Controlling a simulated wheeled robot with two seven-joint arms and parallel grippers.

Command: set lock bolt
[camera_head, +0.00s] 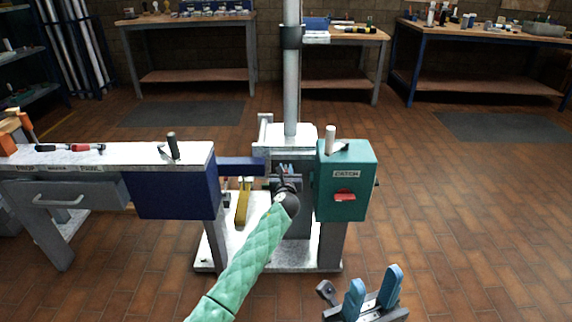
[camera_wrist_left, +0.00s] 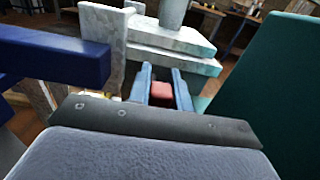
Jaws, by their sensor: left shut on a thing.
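My left gripper (camera_head: 285,170) is in the gap between the blue housing (camera_head: 175,190) and the green box marked CATCH (camera_head: 346,165). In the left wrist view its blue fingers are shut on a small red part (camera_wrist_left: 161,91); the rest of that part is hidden. I cannot tell whether it is the lock bolt. A blue bar (camera_head: 242,167) reaches from the blue housing toward the gripper and also shows in the wrist view (camera_wrist_left: 50,55). The green box has a red handle (camera_head: 344,196) and a pale upright pin (camera_head: 330,138). My right gripper (camera_head: 372,300) is open and empty, low at right.
A grey mast (camera_head: 291,80) rises from a pale block behind the left gripper. A yellow part (camera_head: 242,205) is below the blue bar. A dark peg (camera_head: 172,146) stands on the left bench top. Workbenches line the back wall; the floor at right is free.

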